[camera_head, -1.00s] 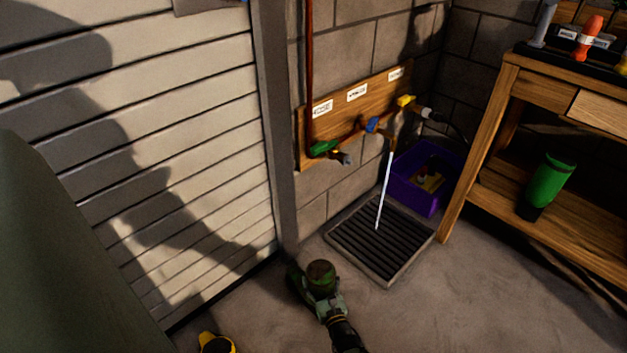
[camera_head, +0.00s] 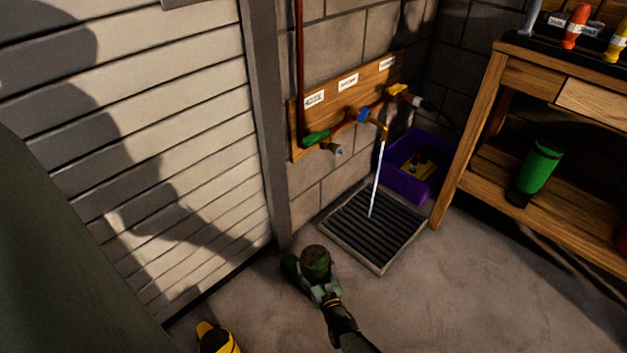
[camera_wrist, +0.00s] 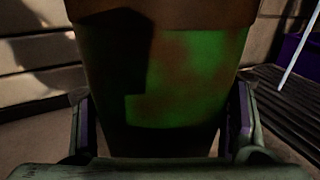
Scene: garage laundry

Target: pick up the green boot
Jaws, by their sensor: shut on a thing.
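The green boot (camera_head: 315,262) is near the wall corner, left of the drain grate, with its round brown top facing up and its toe pointing left. My gripper (camera_head: 321,290) is at its near side. In the wrist view the boot's green shaft (camera_wrist: 185,80) with brownish patches and a brown upper band fills the middle. My gripper (camera_wrist: 165,135) has one finger on each side of the shaft and is shut on it. The boot's sole is hidden in the wrist view, and I cannot tell whether it touches the floor.
A drain grate (camera_head: 374,228) lies right of the boot, with a thin stream falling onto it from a tap. A purple bin (camera_head: 411,180) and a wooden workbench (camera_head: 470,160) stand beyond. A yellow and black item (camera_head: 217,338) is on the floor at lower left. Floor at right is clear.

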